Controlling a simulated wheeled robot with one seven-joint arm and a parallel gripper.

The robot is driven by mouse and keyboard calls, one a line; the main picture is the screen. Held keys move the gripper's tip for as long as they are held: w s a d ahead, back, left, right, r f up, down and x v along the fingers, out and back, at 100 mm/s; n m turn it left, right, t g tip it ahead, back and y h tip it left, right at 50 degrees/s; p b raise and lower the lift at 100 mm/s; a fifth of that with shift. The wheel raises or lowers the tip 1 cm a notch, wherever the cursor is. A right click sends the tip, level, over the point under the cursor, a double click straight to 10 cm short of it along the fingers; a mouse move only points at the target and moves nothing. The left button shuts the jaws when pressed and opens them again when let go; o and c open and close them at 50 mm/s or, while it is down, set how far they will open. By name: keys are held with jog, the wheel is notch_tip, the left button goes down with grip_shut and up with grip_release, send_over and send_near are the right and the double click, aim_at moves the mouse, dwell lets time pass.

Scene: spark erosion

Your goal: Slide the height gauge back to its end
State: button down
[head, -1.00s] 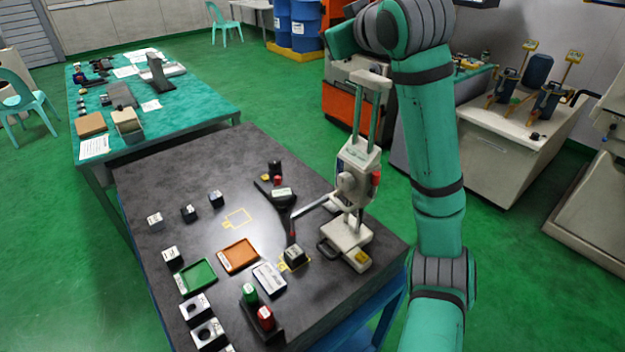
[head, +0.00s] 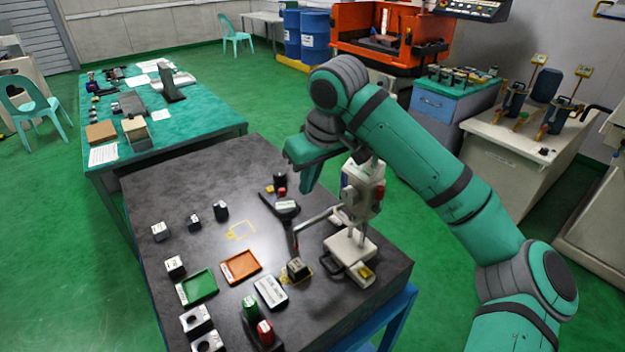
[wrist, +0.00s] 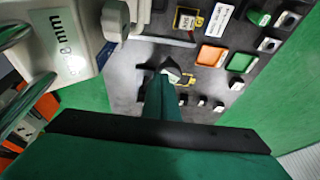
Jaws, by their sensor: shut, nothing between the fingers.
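The height gauge (head: 362,190) stands upright near the right edge of the dark table, its pale base (head: 350,250) on the top and its arm reaching left. In the wrist view its pale body with "mm" lettering (wrist: 65,45) fills the upper left. My gripper (head: 306,184) hangs above the table just left of the gauge's upper part; any contact cannot be told. In the wrist view its green fingers (wrist: 164,90) are together and empty, pointing down over the black stand. My arm hides the gauge's top in the head view.
A black stand (head: 286,208) is left of the gauge. A dark block (head: 297,269) sits at a yellow outline below the scriber arm. An orange tray (head: 240,266), a green tray (head: 197,287) and several small blocks fill the front left. The table's back left is clear.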

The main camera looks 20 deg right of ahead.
notch_tip(320, 180, down, 6)
jog(key=s, duration=0.1)
jog(key=shift+s+d, duration=0.25)
jog(key=shift+s, duration=0.05)
jog(key=shift+f, duration=0.1)
dwell(0.4)
